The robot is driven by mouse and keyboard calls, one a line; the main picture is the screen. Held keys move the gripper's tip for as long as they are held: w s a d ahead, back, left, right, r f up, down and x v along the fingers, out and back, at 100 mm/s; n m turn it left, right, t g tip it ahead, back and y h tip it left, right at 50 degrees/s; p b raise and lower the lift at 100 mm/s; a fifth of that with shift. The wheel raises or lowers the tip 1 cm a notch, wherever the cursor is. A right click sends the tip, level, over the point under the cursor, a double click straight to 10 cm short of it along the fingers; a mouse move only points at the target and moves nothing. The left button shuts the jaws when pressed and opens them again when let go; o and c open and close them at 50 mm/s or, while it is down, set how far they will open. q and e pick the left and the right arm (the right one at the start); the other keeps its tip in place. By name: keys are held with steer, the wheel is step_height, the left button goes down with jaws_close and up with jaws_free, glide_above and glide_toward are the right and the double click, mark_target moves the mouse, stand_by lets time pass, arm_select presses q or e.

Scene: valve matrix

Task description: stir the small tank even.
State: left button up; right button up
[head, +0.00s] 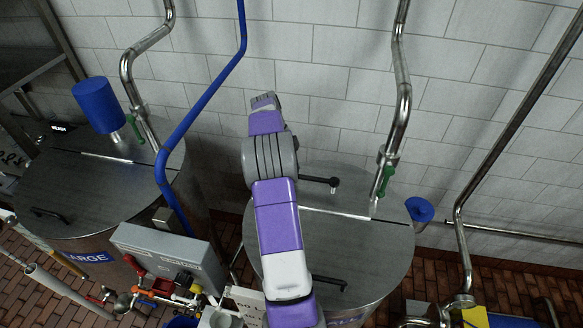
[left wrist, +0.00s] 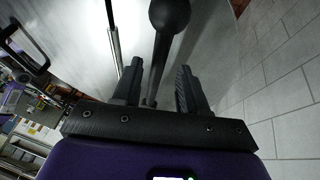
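The small tank (head: 375,255) is the round steel tank right of centre, with a flat lid and a bright slot across it. A black crank handle with a knob (head: 333,183) sticks out to the right from behind my left arm, above the lid. In the left wrist view its ball knob (left wrist: 168,14) lies beyond the fingers, and its bar runs back between them. My left gripper (left wrist: 158,88) is open around the bar, with gaps visible on both sides. In the head view my arm hides these fingers. My right gripper is not in view.
The large tank (head: 105,190) stands at the left, with a blue cylinder (head: 98,105) above it and a READY display (head: 59,128). Steel pipes (head: 403,95) with green fittings and a blue pipe (head: 200,105) rise by the tiled wall. A grey box (head: 165,252) and valves stand between the tanks.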

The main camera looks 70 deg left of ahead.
arm_select(q)
steer(key=shift+s+r, duration=0.1)
steer(key=v, duration=0.7)
steer(key=shift+r, duration=0.2)
steer(key=shift+a, duration=0.1)
stand_by(1.0)
